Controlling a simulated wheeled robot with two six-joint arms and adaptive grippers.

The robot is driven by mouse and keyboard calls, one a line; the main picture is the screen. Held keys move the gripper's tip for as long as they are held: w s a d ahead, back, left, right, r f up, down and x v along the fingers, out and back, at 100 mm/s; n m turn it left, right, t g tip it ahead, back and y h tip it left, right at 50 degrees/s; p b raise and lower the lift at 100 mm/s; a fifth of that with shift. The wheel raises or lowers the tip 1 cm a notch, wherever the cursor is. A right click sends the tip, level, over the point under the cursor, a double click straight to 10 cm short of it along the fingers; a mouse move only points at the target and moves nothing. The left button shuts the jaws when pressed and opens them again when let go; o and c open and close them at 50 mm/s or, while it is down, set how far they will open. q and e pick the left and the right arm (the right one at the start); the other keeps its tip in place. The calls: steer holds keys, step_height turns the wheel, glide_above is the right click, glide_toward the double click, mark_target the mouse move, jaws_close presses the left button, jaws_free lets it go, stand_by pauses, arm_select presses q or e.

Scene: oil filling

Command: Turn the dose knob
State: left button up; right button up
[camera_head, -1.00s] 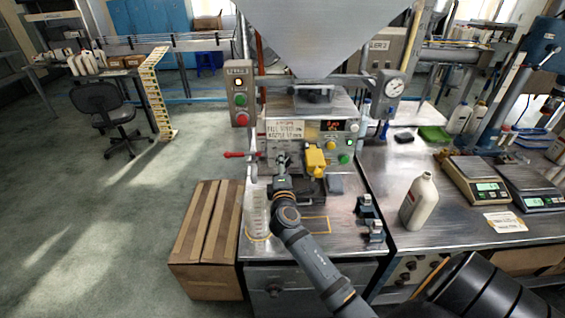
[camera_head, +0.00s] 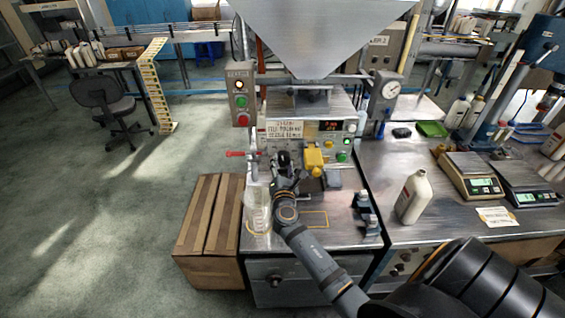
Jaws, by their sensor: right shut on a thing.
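The filling machine's front panel (camera_head: 270,147) stands at the middle of the head view, with a paper sign (camera_head: 284,130), a red-digit display (camera_head: 330,126) and coloured buttons. My right gripper (camera_head: 284,160) is against the panel just below the sign, left of a yellow part (camera_head: 314,158). It is shut on the dose knob, which the fingers almost wholly hide. My right arm reaches up to it from the lower right. My left gripper is not in view.
A clear container (camera_head: 257,210) stands left of my right arm. A red-handled lever (camera_head: 243,154) sticks out left of the panel. A white bottle (camera_head: 413,197) and scales (camera_head: 470,174) stand on the right bench. Cardboard boxes (camera_head: 208,230) are at the left.

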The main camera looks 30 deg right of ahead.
steer(key=shift+n, duration=0.6)
steer(key=o, duration=1.1)
steer(key=v, duration=1.2)
